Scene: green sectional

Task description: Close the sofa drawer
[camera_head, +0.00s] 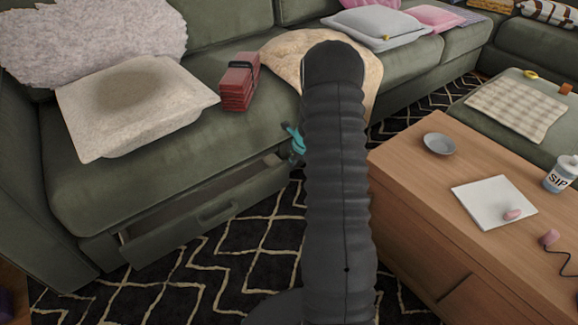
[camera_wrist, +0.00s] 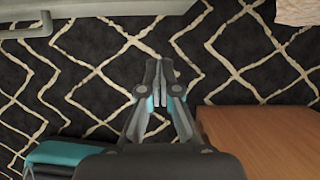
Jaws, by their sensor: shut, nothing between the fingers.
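The sofa drawer (camera_head: 205,215) is partly pulled out from under the green sofa (camera_head: 150,165), at the lower left of the head view. Its dark inside shows behind the front panel, which carries a bar handle (camera_head: 216,213). In the wrist view the handle (camera_wrist: 42,28) shows at the top left. My gripper (camera_wrist: 162,72) is shut and empty over the patterned rug, to the right of the handle and apart from it. In the head view only a teal part of my gripper shows beside my arm, near the drawer's right end; its fingertips are not clear there.
A wooden coffee table (camera_head: 440,190) stands close on the right, and its corner (camera_wrist: 255,135) shows in the wrist view. A dark zigzag rug (camera_head: 220,275) covers the clear floor before the drawer. Red boxes (camera_head: 238,85) and cushions lie on the sofa.

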